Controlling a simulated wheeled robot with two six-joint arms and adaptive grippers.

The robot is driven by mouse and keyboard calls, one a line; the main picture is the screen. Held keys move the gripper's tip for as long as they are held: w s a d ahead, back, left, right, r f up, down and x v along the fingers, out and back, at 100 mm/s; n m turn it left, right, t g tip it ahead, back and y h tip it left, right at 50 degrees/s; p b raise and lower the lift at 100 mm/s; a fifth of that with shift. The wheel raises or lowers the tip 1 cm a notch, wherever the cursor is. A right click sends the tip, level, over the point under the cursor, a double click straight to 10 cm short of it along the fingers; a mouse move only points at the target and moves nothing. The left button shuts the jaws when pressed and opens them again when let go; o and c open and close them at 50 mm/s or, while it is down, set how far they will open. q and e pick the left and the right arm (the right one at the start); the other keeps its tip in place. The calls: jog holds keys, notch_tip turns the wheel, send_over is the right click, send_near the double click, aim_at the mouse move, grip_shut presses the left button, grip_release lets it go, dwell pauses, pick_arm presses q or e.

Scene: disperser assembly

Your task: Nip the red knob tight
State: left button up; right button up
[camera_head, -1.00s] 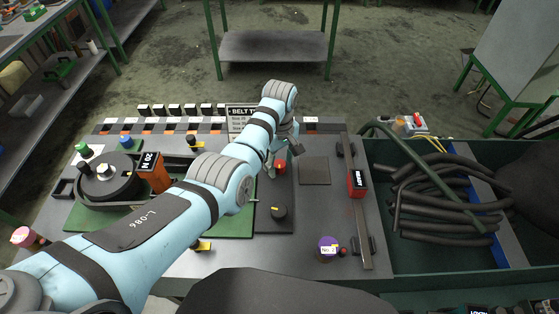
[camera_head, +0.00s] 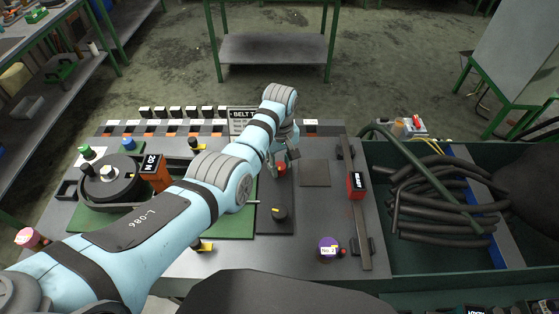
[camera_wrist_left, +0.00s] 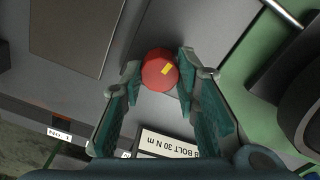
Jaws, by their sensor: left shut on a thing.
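The red knob (camera_head: 281,168) sits on the dark plate at the middle of the bench, right of the green mat. In the left wrist view the knob (camera_wrist_left: 160,72) is a round red cap with a yellow mark on top. My left gripper (camera_head: 282,161) reaches down over it from the far side. In the wrist view the gripper's fingertips (camera_wrist_left: 158,76) are on opposite sides of the knob, shut on it. My right gripper is not in view.
A black knob with a yellow pointer (camera_head: 279,213) stands nearer on the same plate. A black wheel (camera_head: 107,184) is at left. A green bin (camera_head: 400,263) holds black hoses. A square grey pad (camera_head: 315,172) is clear.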

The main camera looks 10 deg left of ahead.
aim_at(281, 166)
pick_arm(q)
jog(key=m+p, duration=0.1)
jog(key=m, duration=0.1)
jog(key=shift+m, duration=1.1)
jog(key=m, duration=0.5)
jog(key=shift+f+m+p, duration=0.1)
jog(key=shift+m+p, duration=0.2)
jog(key=m, duration=1.2)
jog(key=shift+d, duration=0.1)
jog(key=shift+s+m, duration=0.1)
jog(key=shift+m, duration=0.2)
jog(key=o, duration=1.1)
jog(key=shift+o, duration=0.2)
notch_tip(281, 166, up, 12)
